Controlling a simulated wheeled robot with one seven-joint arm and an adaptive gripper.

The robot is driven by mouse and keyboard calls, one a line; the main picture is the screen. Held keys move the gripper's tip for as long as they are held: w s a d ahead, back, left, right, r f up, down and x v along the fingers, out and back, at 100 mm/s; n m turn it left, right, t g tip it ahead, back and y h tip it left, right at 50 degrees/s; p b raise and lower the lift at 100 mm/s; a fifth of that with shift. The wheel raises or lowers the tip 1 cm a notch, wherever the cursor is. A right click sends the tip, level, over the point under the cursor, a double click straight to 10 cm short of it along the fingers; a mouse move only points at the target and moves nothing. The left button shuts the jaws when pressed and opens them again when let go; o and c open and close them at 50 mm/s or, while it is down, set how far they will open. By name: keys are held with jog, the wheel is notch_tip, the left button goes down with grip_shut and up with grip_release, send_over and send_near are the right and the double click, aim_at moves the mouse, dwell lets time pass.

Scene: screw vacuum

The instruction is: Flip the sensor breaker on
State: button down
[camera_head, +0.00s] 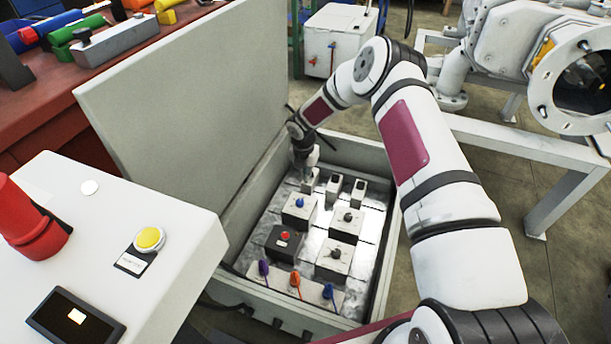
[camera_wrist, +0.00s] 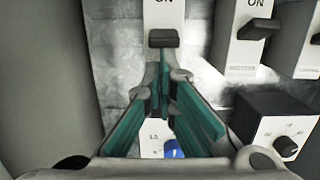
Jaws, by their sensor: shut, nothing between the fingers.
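In the head view, a row of three small white breakers stands at the far end of an open box: left (camera_head: 309,183), middle (camera_head: 333,187) and right (camera_head: 358,190). My gripper (camera_head: 307,166) is over the left one and partly hides it. In the wrist view, my gripper (camera_wrist: 164,82) is shut and empty, its teal-padded fingers meeting at the tips. The tips are just below the left breaker's dark lever (camera_wrist: 164,38); I cannot tell whether they touch. "ON" shows above that lever and above the middle breaker's lever (camera_wrist: 259,29). I cannot read which breaker is the sensor one.
The box (camera_head: 262,290) has a raised lid (camera_head: 190,100) close on the left. Inside are several knob blocks, one with a blue knob (camera_head: 300,202), and a row of coloured switches (camera_head: 295,280). A white console (camera_head: 130,270) with a yellow button (camera_head: 149,239) stands at the left.

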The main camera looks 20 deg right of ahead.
jog(key=shift+w+d+r, duration=0.3)
jog(key=shift+w+r, duration=0.05)
jog(key=shift+w, duration=0.1)
jog(key=shift+r, duration=0.1)
jog(key=shift+r+p, duration=0.5)
jog(key=shift+r, duration=0.15)
notch_tip(320, 180, up, 12)
jog(key=s+a, duration=0.1)
jog(key=shift+s, duration=0.3)
dwell(0.5)
